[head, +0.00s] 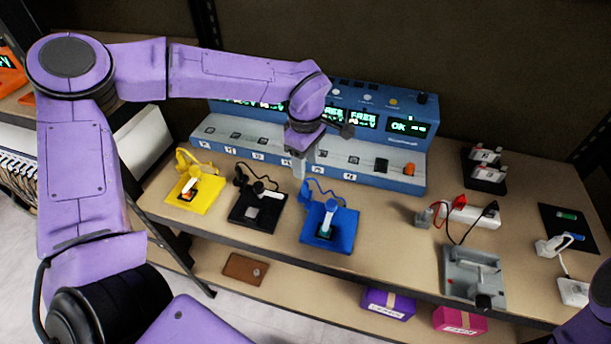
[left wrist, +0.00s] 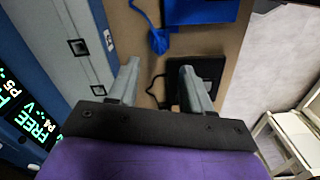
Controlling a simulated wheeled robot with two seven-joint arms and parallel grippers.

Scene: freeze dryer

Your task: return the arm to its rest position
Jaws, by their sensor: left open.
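My left arm is purple and reaches in from the left in the head view, bent across the shelf. My left gripper (head: 299,165) points down in front of the blue charging station (head: 400,182). In the left wrist view the two grey fingers of my left gripper (left wrist: 158,88) stand apart with nothing between them. The black pad (left wrist: 213,70) and the blue pad (left wrist: 200,10) lie below and beyond the fingers. At the lower right of the head view a purple part of my own body shows; my right gripper is not seen.
On the wooden shelf (head: 400,235) stand a yellow pad (head: 182,199), a black pad (head: 270,215), a blue pad (head: 345,222) and a grey device (head: 474,277). A black battery holder (head: 484,184) is at the right. Purple (head: 388,303) and pink (head: 460,321) boxes sit on the lower shelf.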

